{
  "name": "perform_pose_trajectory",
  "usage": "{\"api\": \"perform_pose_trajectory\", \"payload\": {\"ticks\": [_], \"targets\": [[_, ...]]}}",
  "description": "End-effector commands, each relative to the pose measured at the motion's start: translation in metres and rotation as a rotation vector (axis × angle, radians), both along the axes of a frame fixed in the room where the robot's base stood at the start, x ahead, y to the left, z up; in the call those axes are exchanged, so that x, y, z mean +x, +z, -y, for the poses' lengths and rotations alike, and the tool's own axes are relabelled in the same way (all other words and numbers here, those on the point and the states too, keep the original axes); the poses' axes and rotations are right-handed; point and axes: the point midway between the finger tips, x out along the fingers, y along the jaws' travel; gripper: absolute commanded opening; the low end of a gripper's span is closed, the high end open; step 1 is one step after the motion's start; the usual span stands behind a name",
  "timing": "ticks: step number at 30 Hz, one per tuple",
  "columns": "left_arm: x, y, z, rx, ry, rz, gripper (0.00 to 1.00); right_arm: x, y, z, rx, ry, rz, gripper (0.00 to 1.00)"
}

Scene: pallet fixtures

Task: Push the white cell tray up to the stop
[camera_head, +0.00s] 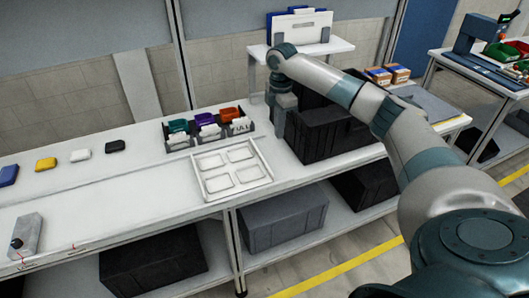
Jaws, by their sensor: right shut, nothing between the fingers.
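The white cell tray (230,168), with several shallow cells, lies flat on the white workbench near its front edge. My right arm comes in from the right, and my right gripper (279,132) points down just beyond the tray's right rear corner. It is shut and empty, beside a black crate; I cannot tell whether it touches the tray. I cannot clearly make out which part is the stop. My left gripper is not in view.
A dark rack (208,130) with green, purple and orange items stands right behind the tray. The black crate (325,128) is to the right. Several small coloured pieces and a grey block (28,236) sit on the left. The bench (130,195) left of the tray is clear.

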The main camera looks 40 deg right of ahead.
Motion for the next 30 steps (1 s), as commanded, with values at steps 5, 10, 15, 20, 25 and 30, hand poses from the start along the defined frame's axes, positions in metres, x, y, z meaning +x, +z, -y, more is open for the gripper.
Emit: {"api": "perform_pose_trajectory", "payload": {"ticks": [5,10,15,20,25,30], "targets": [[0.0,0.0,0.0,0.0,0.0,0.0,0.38,0.0,0.0,0.0,0.0,0.0,0.0,0.0],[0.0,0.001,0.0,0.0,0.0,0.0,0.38,0.0,-0.002,0.0,0.0,0.0,-0.001,0.0],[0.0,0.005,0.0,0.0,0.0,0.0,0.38,0.0,-0.013,0.0,0.0,-0.001,-0.002,0.0],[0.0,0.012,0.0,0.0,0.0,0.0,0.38,-0.001,-0.033,0.0,0.0,0.0,-0.004,0.0],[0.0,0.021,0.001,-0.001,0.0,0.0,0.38,-0.001,-0.061,0.0,0.0,0.0,-0.003,0.0],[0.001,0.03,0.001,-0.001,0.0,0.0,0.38,-0.001,-0.091,0.0,0.0,-0.001,-0.004,0.0]]}}
